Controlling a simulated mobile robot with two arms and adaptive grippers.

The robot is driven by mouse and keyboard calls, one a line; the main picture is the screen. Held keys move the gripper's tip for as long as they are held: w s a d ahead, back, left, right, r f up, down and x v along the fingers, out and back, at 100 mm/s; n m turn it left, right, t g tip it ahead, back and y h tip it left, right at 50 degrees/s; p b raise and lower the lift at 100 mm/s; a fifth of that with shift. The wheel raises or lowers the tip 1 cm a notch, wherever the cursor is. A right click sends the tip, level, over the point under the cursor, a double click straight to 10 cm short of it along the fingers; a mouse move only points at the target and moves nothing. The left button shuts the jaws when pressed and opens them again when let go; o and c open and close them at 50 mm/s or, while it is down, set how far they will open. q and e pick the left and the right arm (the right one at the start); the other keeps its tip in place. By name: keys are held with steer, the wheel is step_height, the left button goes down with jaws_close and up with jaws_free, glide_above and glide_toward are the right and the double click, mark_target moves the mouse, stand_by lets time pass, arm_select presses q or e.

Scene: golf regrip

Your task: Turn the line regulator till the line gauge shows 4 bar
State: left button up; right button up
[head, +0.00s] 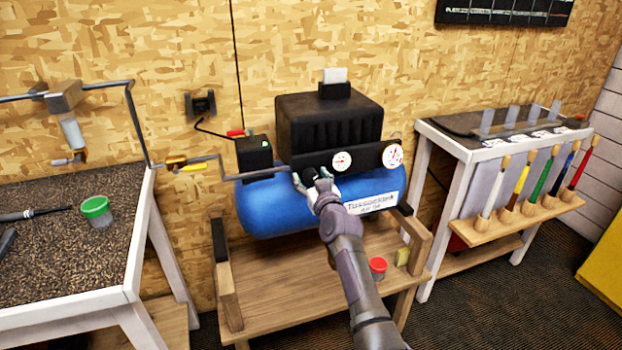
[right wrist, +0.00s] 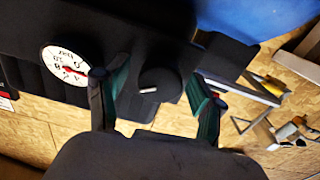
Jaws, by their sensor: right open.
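The line regulator, a black round knob with a pale mark (right wrist: 160,88), shows in the right wrist view on the compressor's black panel. My right gripper (right wrist: 156,84) is open, with one finger on each side of the knob; I cannot tell whether they touch it. In the head view this gripper (head: 313,178) is at the panel's left end and hides much of the knob. The gauge beside the knob (head: 342,161) is a small white dial; it also shows in the right wrist view (right wrist: 65,65) with a red needle. Its reading is too small to tell. My left gripper is out of view.
The compressor's blue tank (head: 270,205) rests on a wooden stand (head: 290,290). A larger gauge (head: 393,155) is at the panel's right. A red-lidded jar (head: 377,266) stands below. A workbench (head: 70,255) is left, a white table (head: 450,145) right.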

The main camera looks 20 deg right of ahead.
steer(key=c, duration=1.1)
steer(key=shift+c, duration=0.2)
steer(key=shift+m, duration=0.4)
steer(key=shift+m+p, duration=0.5)
steer(key=shift+m, duration=0.5)
steer(key=m, duration=0.2)
steer(key=shift+m+p, duration=0.3)
steer(key=shift+p, duration=0.05)
steer(key=m, duration=0.3)
steer(key=shift+m+p, duration=0.45)
steer(key=shift+m, duration=1.25)
